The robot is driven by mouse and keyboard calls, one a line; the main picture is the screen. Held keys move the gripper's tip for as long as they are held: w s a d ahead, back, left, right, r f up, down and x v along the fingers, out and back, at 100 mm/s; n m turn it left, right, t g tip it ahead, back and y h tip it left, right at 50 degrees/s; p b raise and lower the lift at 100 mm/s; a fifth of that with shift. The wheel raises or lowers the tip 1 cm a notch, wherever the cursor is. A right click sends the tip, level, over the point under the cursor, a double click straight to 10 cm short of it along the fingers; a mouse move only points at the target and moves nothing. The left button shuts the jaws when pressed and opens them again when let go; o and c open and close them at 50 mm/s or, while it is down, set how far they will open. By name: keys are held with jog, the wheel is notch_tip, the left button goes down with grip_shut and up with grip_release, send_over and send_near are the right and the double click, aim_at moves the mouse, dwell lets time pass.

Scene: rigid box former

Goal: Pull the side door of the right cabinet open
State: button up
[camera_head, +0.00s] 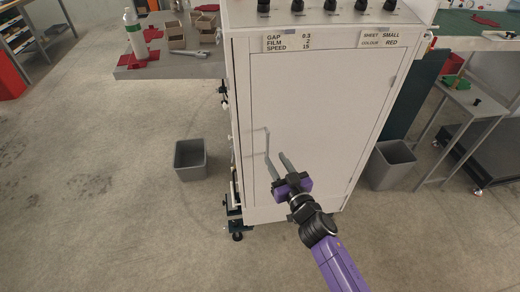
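The white cabinet (306,20) stands upright in the middle of the view. Its large front door (330,100) looks shut, flush in its frame. A thin pale upright handle (267,140) is on the door's left part. My gripper (276,160) is in front of the door at the handle's lower end. Its two grey fingers are apart. The left finger overlaps the handle's lower part in the picture, and I cannot tell whether they touch. The right finger is to the right of the handle. The handle's lower end is partly hidden by the finger.
Grey bins stand on the floor left (190,160) and right (388,165) of the cabinet. A grey table (160,68) with a bottle and small boxes is behind at left. A metal side table (478,103) is at right. The floor at front left is clear.

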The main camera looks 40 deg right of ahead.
aim_at(268, 148)
jog(key=x, duration=0.7)
jog(key=shift+w+d, duration=0.15)
jog(key=shift+w, duration=0.1)
grip_shut()
dwell(1.2)
